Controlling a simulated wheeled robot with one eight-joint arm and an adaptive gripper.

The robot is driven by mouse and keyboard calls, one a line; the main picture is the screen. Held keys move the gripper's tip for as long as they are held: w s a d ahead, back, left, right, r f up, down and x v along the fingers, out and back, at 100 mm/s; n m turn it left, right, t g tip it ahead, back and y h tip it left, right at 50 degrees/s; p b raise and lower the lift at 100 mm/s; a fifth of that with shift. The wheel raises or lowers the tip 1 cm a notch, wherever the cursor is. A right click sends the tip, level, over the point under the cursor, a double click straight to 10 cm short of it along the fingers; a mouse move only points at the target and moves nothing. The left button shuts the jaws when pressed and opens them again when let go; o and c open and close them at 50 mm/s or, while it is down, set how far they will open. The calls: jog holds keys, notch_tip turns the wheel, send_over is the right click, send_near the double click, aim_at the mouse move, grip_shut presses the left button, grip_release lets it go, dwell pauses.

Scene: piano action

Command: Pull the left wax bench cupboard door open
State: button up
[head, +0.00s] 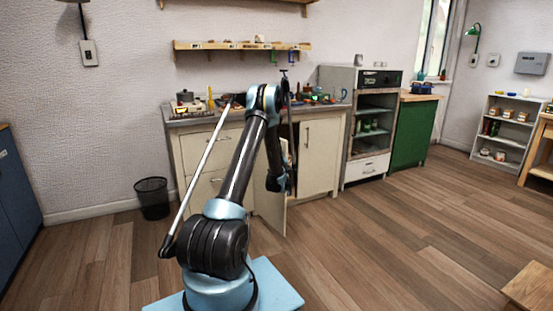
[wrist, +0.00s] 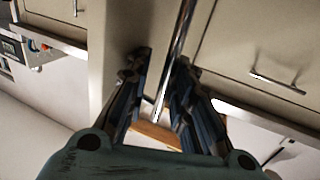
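The wax bench (head: 185,150) stands against the wall, with cream fronts. Its left cupboard door (head: 271,212) stands swung out from the front, largely hidden behind my arm; a dark opening shows beside it. The right cupboard door (head: 321,160) is closed, with an upright bar handle (head: 307,137). My gripper (head: 277,184) is low in front of the opening, partly hidden by my arm. In the wrist view, its two fingers (wrist: 161,62) are apart, with a thin shiny upright bar (wrist: 184,28) between them, closer to the right finger. Contact with it is unclear.
Drawers with bar handles (wrist: 278,84) lie beside the doorway. A black waste bin (head: 152,198) stands left of the bench. An oven-like cabinet (head: 370,125) and a green cupboard (head: 414,133) stand to its right. The wooden floor in front is mostly clear.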

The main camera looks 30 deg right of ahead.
jog(key=shift+w+a, duration=0.15)
jog(key=v, duration=0.7)
dwell(0.3)
jog(key=shift+a, duration=0.1)
dwell(0.3)
